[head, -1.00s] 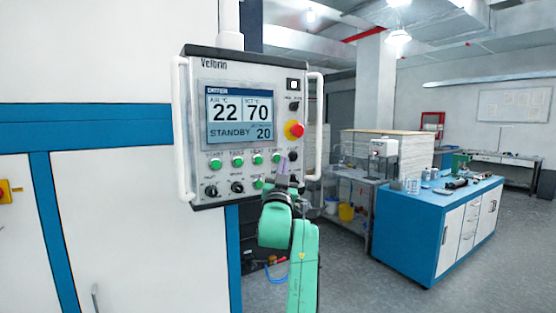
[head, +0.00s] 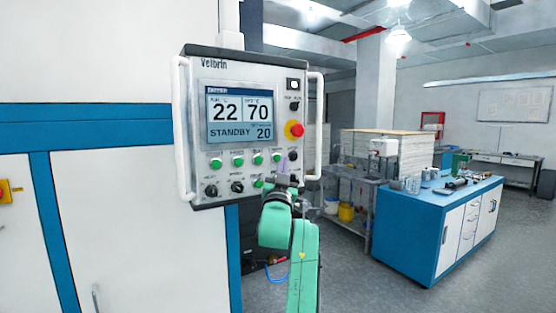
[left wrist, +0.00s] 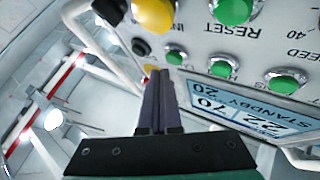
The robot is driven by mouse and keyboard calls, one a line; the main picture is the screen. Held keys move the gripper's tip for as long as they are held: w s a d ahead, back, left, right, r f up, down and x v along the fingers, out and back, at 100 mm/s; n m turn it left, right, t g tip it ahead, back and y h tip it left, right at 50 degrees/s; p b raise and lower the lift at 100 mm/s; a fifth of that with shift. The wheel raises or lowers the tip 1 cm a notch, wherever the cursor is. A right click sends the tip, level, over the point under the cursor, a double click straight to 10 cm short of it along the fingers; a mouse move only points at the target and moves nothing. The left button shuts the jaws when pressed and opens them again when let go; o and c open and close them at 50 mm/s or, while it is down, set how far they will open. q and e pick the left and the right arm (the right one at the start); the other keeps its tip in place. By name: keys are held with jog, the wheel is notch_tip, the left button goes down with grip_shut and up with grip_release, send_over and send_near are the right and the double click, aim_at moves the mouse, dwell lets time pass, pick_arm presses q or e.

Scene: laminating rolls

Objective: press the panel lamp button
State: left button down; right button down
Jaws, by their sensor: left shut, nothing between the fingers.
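The control panel (head: 250,75) hangs at the left centre, with a lit screen (head: 238,117) reading STANDBY and a row of green buttons (head: 238,160) below it. I cannot read which button is the lamp's. My left gripper (head: 281,172) is shut and empty, in front of the panel's lower right part, hiding some lower controls. In the left wrist view the shut fingers (left wrist: 155,75) end near a green button (left wrist: 175,57) and a small black one (left wrist: 140,47); contact cannot be told. A large yellow button (left wrist: 155,12) and a green RESET button (left wrist: 234,10) lie beyond.
A red emergency stop (head: 294,129) juts out at the panel's right, above the gripper. White handles (head: 314,125) run down both panel sides. A blue workbench (head: 410,225) stands to the right, with open floor in front of it.

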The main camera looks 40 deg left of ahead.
pick_arm(q)
jog(key=shift+a, duration=0.15)
dwell(0.4)
jog(key=shift+w+a, duration=0.1)
jog(key=shift+a, duration=0.2)
jog(key=shift+w+a, duration=0.15)
jog(key=shift+a, duration=0.25)
dwell(0.7)
jog(key=shift+d, duration=0.15)
jog(key=shift+s+d, duration=0.25)
jog(key=shift+d, duration=0.4)
